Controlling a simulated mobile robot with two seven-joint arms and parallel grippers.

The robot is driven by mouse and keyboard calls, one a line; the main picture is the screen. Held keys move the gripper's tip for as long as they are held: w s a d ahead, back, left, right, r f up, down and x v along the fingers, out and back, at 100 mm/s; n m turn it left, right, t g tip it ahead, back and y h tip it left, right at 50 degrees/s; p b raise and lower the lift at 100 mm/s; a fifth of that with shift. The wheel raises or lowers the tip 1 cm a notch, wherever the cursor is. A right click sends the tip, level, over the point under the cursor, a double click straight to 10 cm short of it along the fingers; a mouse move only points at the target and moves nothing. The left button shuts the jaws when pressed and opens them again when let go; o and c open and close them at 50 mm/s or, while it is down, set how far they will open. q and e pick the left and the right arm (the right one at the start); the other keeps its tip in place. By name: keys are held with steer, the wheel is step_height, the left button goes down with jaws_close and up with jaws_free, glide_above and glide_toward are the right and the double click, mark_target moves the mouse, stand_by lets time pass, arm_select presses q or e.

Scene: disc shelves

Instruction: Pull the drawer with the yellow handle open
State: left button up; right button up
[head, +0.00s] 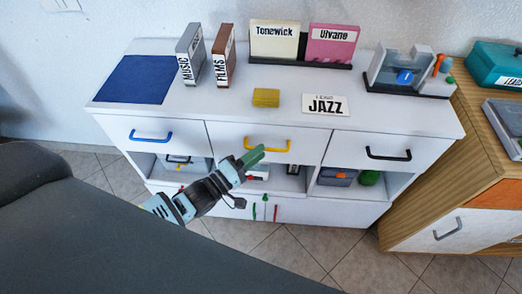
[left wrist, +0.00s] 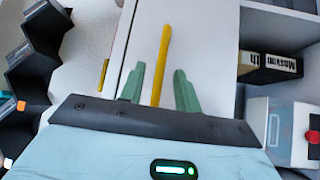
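The yellow handle (head: 267,147) is on the front of the white middle drawer (head: 232,138), which looks flush with the drawers beside it. My left gripper (head: 252,157) is at this handle, its green fingers reaching the drawer front from below. In the left wrist view the yellow handle (left wrist: 164,55) runs lengthwise between the two spread fingers of my left gripper (left wrist: 159,80). A gap shows on each side of the bar, so the gripper is open and not clamped on it. My right gripper is not in view.
The left drawer has a blue handle (head: 150,136), the right one a black handle (head: 388,154). Open compartments below hold a grey box (head: 337,177) and other items. A yellow block (head: 266,97) and JAZZ card (head: 325,104) sit on top. A wooden cabinet (head: 440,190) stands at right.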

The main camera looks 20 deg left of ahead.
arm_select(q)
steer(key=shift+x, duration=0.9)
steer(key=shift+c, duration=0.2)
jaws_close()
